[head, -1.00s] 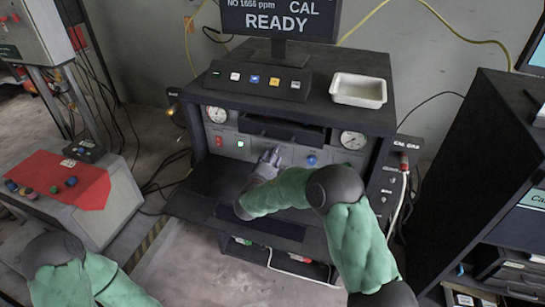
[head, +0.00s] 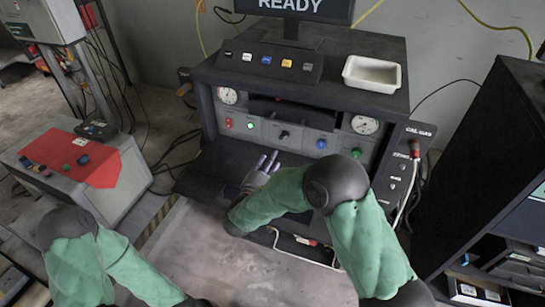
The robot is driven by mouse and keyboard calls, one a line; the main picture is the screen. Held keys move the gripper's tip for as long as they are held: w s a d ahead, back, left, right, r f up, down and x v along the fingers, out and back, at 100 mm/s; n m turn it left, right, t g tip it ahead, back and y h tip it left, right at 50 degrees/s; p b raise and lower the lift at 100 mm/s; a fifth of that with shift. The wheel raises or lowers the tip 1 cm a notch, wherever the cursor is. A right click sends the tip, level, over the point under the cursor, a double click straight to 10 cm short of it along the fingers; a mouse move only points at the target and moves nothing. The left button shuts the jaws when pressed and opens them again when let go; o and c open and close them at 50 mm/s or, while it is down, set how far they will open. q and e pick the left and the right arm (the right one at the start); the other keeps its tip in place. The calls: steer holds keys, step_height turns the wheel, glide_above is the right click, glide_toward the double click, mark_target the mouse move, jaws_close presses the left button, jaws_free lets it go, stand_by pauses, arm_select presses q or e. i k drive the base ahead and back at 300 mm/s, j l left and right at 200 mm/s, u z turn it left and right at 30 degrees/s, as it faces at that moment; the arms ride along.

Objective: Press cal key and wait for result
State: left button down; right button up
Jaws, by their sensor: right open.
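A dark key panel (head: 268,65) with several coloured keys, among them white, blue and orange ones, sits on top of the black analyser cabinet (head: 375,123). The key labels are too small to read, so I cannot tell which is the cal key. The monitor (head: 300,10) behind it shows READY; its upper part is cut off. My right gripper (head: 268,160) is open and empty, in front of the cabinet and below its knob row, apart from the keys. My left arm is at lower left, its gripper out of view.
A white tray (head: 372,75) sits on the cabinet top, right of the key panel. Two gauges, a red, a green and a blue button (head: 321,144) line the front. A cabinet with a red mat (head: 75,158) stands left; a dark shelf (head: 490,170) stands right.

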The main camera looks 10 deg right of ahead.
mark_target(286, 63)
steer(key=k+j, duration=0.85)
